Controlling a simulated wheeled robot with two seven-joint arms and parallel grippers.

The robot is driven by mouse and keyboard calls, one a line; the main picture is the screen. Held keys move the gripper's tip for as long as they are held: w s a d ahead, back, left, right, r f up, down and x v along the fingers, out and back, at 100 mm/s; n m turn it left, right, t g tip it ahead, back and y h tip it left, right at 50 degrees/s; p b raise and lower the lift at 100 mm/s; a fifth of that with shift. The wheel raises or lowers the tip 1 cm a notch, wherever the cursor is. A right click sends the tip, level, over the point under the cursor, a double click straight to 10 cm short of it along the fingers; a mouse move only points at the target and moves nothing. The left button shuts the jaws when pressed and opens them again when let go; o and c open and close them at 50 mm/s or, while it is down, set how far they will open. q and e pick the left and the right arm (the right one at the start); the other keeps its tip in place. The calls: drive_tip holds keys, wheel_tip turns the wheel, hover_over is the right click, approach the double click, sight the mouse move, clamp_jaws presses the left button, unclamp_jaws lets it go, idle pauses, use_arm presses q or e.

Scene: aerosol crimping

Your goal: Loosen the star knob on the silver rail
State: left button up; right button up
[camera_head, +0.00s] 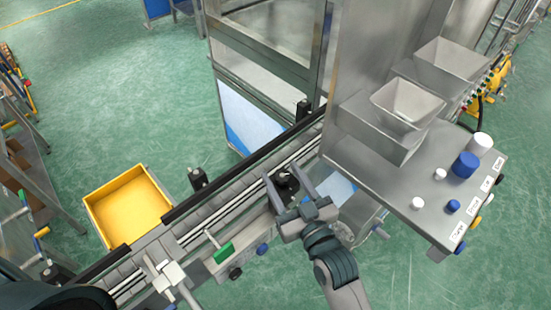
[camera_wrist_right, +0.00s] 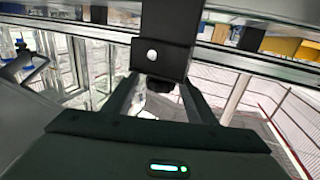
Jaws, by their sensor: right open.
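The silver rail (camera_head: 200,232) runs along the conveyor in the head view; it also crosses the top of the right wrist view (camera_wrist_right: 70,27). A black clamp block (camera_wrist_right: 161,42) with a light round screw hangs at the rail. Below it is the dark star knob (camera_wrist_right: 160,84), partly shadowed. My right gripper (camera_head: 284,180) is open, with its fingers on either side of the dark knob and block. In the right wrist view the fingers (camera_wrist_right: 158,98) stand apart around the knob; contact cannot be told. My left gripper is not in view.
A yellow bin (camera_head: 128,208) stands left of the conveyor. A steel panel with blue and white knobs (camera_head: 465,164) and hoppers (camera_head: 407,103) is close on the right. A white cross-shaped handle (camera_head: 170,277) and green part (camera_head: 223,252) stand along the near conveyor edge.

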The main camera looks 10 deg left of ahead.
sight(278, 170)
drive_tip(key=shift+p+x, duration=0.5)
drive_tip(key=shift+x, duration=1.75)
drive_tip(key=shift+c, duration=0.6)
drive_tip(key=c, duration=0.9)
